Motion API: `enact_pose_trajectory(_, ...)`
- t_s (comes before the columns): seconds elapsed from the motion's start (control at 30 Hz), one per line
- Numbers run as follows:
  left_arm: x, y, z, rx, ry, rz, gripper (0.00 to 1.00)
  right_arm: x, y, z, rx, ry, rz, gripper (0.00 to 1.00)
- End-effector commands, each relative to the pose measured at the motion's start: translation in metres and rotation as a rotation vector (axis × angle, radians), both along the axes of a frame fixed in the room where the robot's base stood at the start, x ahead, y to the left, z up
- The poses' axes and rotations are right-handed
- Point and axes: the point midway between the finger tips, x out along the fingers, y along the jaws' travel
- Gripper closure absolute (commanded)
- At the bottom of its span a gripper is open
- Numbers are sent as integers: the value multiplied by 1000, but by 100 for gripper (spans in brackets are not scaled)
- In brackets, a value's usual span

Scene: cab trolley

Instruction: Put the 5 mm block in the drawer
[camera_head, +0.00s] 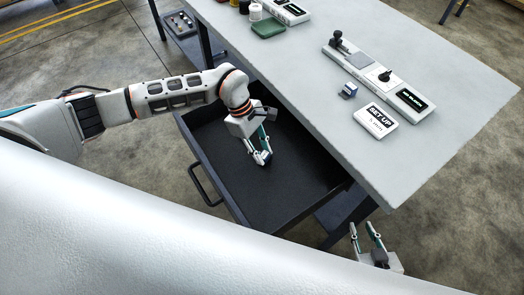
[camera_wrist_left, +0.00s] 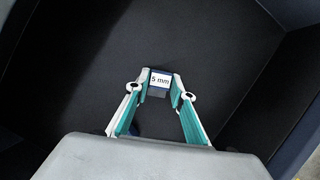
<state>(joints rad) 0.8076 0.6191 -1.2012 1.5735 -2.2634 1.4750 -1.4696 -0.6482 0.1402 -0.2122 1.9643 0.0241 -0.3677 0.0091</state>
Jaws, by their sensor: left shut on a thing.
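The drawer (camera_head: 303,178) is pulled out from under the table, with a dark floor and a handle at its left front. My left gripper (camera_head: 262,160) reaches down inside it. In the left wrist view my left gripper (camera_wrist_left: 160,88) is shut on the 5 mm block (camera_wrist_left: 160,79), whose white label faces the camera. The drawer floor (camera_wrist_left: 215,50) fills the space around it. I cannot tell whether the block touches the floor. My right gripper (camera_head: 368,235) is open and empty at the lower right, outside the drawer, beside the table corner.
The grey tabletop (camera_head: 440,120) holds a long measuring device (camera_head: 375,70), a small blue-grey block (camera_head: 349,90) and a "SET UP" sign (camera_head: 375,121). A green case (camera_head: 268,28) and small jars lie further back. The drawer floor around the block is clear.

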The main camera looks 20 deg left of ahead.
Motion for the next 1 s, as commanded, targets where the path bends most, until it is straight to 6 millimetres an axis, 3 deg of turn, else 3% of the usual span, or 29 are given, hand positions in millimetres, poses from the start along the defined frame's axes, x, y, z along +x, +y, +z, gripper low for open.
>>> enact_pose_trajectory(0.13,0,0,-3,0,1,0,100,0,0,-3,0,0,0,75)
enact_pose_trajectory(0.17,0,0,-3,1,1,0,72,0,0,-3,0,0,0,75)
enact_pose_trajectory(0.2,0,0,-3,1,1,0,61,0,0,-2,0,0,0,75)
enact_pose_trajectory(0.67,1,2,4,1,-1,0,60,-1,0,-2,-1,4,0,75)
enact_pose_trajectory(1.0,8,25,62,1,-4,1,60,-2,0,-9,0,6,0,75)
